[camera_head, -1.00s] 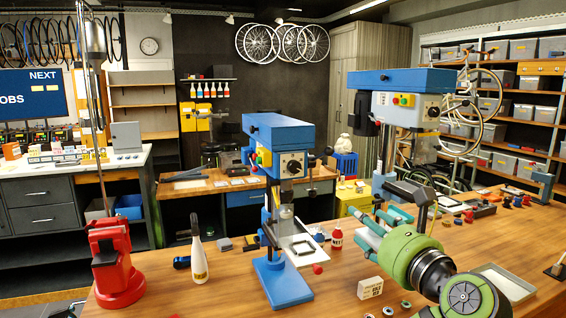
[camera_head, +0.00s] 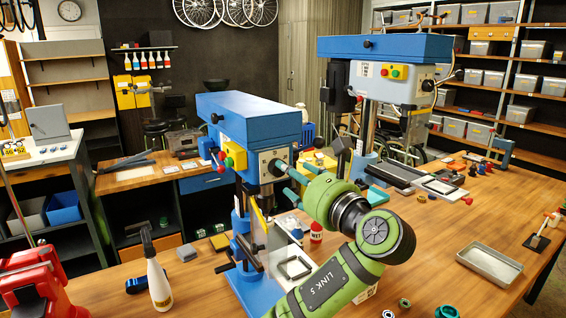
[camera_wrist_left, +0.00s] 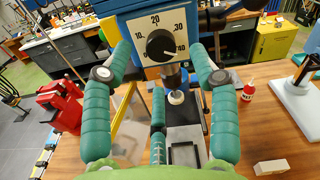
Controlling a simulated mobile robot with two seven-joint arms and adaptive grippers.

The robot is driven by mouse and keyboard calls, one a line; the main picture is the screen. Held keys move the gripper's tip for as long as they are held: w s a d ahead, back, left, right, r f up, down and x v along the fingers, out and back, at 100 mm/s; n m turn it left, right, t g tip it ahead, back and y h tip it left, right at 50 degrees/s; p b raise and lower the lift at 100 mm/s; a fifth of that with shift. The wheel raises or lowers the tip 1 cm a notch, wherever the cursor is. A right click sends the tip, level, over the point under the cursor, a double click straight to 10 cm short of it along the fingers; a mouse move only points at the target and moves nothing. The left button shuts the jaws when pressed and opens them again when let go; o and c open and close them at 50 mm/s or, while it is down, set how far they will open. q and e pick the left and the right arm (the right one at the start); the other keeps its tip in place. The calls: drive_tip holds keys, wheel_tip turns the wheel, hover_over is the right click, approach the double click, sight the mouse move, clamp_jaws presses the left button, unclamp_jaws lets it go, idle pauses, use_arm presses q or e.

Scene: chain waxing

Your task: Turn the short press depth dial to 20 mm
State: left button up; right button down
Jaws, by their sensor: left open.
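The short press (camera_head: 248,120) is the blue drill press in front. Its dial plate (camera_head: 273,162) faces my left gripper (camera_head: 284,180), whose teal fingers are close in front of it. In the left wrist view, the black dial knob (camera_wrist_left: 160,46) sits on a white scale (camera_wrist_left: 143,28) with 10, 20, 30 and 40 readable. Its pale pointer mark faces lower right, near 40. The open left gripper (camera_wrist_left: 159,50) has one finger on each side of the knob and a third below; contact cannot be told. My right gripper is not in view.
The taller blue press (camera_head: 385,48) stands behind to the right. The bench's right part has bare wood.

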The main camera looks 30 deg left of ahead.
use_arm(q)
drive_tip(key=p+x, duration=0.1)
drive_tip(key=x, duration=0.3)
drive_tip(key=shift+a+f, duration=0.1)
drive_tip(key=shift+a, duration=0.15)
drive_tip(key=c, duration=1.2)
drive_tip(key=shift+o, duration=0.2)
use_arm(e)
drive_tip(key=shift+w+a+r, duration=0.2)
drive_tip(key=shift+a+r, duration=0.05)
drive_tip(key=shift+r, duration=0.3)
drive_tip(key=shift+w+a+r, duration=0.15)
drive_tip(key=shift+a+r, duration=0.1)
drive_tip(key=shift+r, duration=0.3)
use_arm(q)
drive_tip(key=shift+n, duration=0.3)
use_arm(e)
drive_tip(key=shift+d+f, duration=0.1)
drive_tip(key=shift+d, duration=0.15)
